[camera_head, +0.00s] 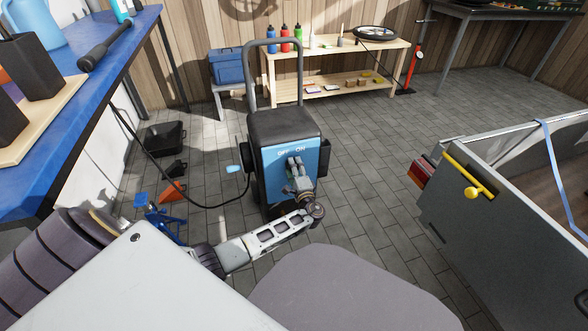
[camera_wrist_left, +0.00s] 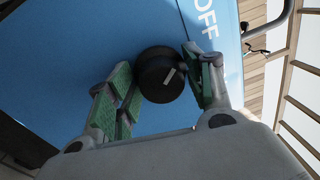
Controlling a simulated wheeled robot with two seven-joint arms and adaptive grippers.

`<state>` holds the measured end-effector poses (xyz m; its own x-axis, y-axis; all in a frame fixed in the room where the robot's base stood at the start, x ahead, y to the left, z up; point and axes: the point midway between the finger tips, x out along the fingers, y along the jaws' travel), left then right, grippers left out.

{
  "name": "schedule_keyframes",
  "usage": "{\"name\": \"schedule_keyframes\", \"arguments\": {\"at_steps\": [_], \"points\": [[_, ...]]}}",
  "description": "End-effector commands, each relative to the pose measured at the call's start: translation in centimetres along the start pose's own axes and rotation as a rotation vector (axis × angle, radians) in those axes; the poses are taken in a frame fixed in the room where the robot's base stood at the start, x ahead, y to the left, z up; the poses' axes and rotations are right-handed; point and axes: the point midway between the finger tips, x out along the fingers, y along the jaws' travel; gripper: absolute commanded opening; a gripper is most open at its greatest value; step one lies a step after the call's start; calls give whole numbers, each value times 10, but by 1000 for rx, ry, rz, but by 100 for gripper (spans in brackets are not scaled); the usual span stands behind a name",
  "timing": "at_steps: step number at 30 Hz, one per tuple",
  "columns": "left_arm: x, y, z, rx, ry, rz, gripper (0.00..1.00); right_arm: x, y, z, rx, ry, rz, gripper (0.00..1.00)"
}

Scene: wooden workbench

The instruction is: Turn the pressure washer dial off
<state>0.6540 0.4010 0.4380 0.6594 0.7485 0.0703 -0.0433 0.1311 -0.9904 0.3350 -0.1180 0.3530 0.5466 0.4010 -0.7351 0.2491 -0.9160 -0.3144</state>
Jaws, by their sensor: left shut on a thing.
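The pressure washer (camera_head: 284,128) stands on the floor, with a black top, a blue front panel and the words OFF and ON near the panel's top. Its round black dial (camera_wrist_left: 155,82) shows in the left wrist view, with a pale pointer mark slanting up and right. The word OFF (camera_wrist_left: 207,18) is beyond it at the upper right. My left gripper (camera_head: 294,164) reaches the panel just below the lettering and hides the dial in the head view. My right gripper is not in view.
A blue workbench (camera_head: 112,65) is at the left and a grey trailer-like box (camera_head: 480,215) with a yellow handle at the right. A wooden shelf (camera_head: 335,52) stands behind. An orange funnel (camera_head: 172,191) and black bins lie on the floor left of the washer.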

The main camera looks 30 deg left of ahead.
Motion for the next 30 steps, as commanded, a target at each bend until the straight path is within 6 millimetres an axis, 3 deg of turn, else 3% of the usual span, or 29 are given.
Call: {"name": "schedule_keyframes", "arguments": {"at_steps": [18, 19, 20, 30], "points": [[1, -2, 0, -50, -5, -3, 28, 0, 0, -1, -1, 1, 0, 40], [1, -2, 0, -50, -5, -3, 56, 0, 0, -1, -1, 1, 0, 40], [1, -2, 0, -49, -5, -3, 59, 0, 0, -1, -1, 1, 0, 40], [0, 0, 0, -47, -4, -1, 62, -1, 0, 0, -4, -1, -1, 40]]}}
